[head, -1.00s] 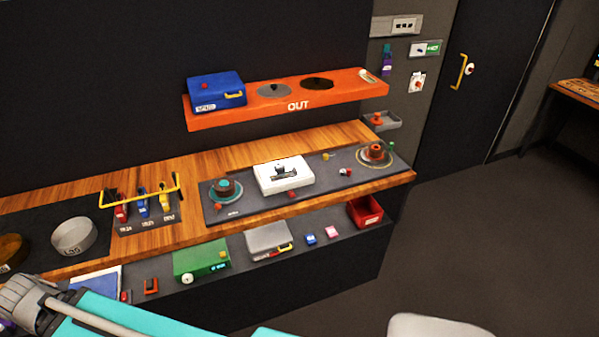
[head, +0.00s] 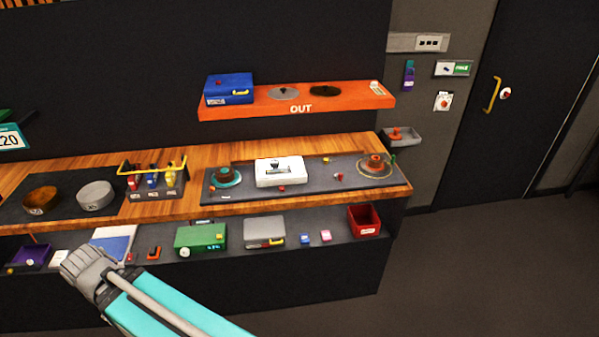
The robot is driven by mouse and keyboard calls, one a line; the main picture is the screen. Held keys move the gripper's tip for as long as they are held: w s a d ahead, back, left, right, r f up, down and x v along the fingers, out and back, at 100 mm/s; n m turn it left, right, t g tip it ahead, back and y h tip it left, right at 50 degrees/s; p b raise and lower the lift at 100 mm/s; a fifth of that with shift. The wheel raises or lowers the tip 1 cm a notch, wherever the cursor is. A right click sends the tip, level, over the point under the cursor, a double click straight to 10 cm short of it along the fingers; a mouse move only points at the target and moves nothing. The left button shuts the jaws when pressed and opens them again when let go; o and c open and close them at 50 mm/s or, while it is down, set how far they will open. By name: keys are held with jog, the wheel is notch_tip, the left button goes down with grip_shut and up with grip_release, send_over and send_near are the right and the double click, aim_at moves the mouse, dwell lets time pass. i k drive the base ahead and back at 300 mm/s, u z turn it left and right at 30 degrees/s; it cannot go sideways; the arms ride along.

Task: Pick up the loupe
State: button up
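I cannot pick out the loupe with certainty at this size. A small dark object (head: 274,166) sits on top of a white box (head: 280,178) on the dark panel (head: 238,196) on the wooden bench. Small yellow and red items lie around that box, too small to name. My teal arm with a grey joint shows at the lower left, in front of the lower shelf.
An orange shelf (head: 240,112) marked OUT carries a blue case (head: 228,90). Round dishes (head: 95,194) stand at the bench's left, beside a yellow-railed rack (head: 152,178). The lower shelf holds a green box (head: 200,237), a grey case (head: 264,231) and a red bin (head: 364,220). Floor (head: 470,260) is clear at right.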

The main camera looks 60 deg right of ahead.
aim_at(275, 165)
jog(key=k, duration=1.1)
jog(key=z, duration=1.7)
jog(key=i, duration=1.05)
jog(key=z, duration=0.05)
